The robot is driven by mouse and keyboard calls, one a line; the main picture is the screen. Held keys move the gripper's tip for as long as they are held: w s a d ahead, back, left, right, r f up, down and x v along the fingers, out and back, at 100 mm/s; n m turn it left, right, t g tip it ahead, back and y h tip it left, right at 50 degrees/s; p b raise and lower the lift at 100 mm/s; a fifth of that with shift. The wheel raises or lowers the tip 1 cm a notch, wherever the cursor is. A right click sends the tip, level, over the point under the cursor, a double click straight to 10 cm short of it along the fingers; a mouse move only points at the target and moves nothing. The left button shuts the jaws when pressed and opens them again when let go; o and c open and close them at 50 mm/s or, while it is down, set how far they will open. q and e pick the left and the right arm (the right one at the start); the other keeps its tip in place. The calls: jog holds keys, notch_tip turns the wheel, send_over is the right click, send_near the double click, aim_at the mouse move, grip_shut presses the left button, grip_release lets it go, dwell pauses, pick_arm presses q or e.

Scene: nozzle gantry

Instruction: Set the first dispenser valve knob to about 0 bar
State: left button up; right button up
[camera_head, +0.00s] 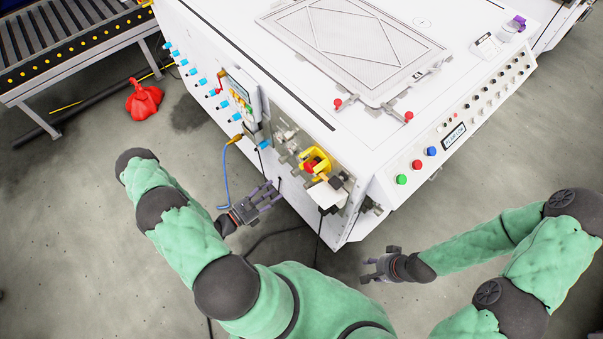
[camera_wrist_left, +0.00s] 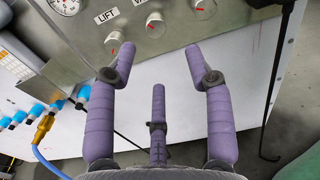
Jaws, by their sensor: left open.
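The left knob (camera_wrist_left: 116,42), middle knob (camera_wrist_left: 155,25) and right knob (camera_wrist_left: 204,8) each carry a red mark. A "LIFT" label and a partly cut-off label are above them; I cannot tell which knob is the first dispenser valve. A gauge (camera_wrist_left: 64,6) is cut off at the top left. My left gripper (camera_wrist_left: 157,62) is open and empty, its fingers pointing toward the panel below the knobs; it is also in the head view (camera_head: 262,198). My right gripper (camera_head: 378,267) is open and empty, in front of the machine's corner.
The white machine (camera_head: 340,205) carries a yellow guard with a red button (camera_head: 316,162) and several cyan fittings (camera_head: 210,92) on its side. A blue cable (camera_head: 222,180) hangs near my left gripper, and dark cables hang below the panel. A conveyor (camera_head: 70,40) stands upper left.

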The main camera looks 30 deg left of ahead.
aim_at(293, 175)
pick_arm(q)
jog(key=b+x, duration=0.3)
jog(key=x, duration=0.7)
jog(key=shift+w, duration=0.4)
jog(key=shift+c, duration=0.3)
grip_shut()
